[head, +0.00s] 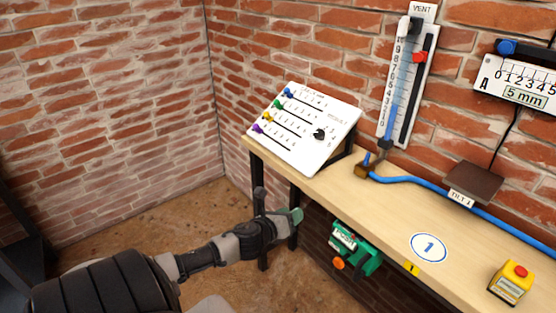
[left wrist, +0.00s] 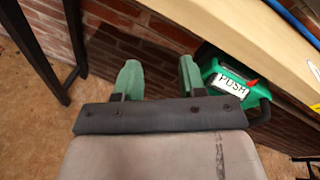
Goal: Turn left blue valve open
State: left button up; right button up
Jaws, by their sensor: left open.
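A small valve (head: 366,164) with a blue handle and a brass-coloured body sits on the bench at the foot of the VENT gauge, where a blue hose starts. The handle stands roughly upright. My left gripper (head: 296,216) is in front of the bench's left end, below and to the left of the valve, apart from it. In the left wrist view its two green fingertips (left wrist: 159,76) are spread with nothing between them. The valve is not seen in that view. My right gripper is not in view.
A green PUSH box (head: 356,248) hangs under the bench edge, right of my left gripper, and shows in the left wrist view (left wrist: 232,83). A slanted white panel (head: 310,130) with coloured knobs stands on the bench's left end. A yellow box with a red button (head: 511,283) is at right.

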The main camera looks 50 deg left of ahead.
pick_arm(q)
jog(key=shift+s+a+f+n+g, duration=0.2)
jog(key=shift+s+f+n, duration=0.15)
jog(key=shift+f, duration=0.25)
jog(key=shift+s+a+f+n+g, duration=0.1)
jog(key=shift+s+f+n+g, duration=0.1)
jog(key=shift+f+n, duration=0.35)
jog(key=shift+s+a+f+n+g, duration=0.1)
jog(key=shift+s+f+n+g, duration=0.15)
jog(key=shift+f, duration=0.45)
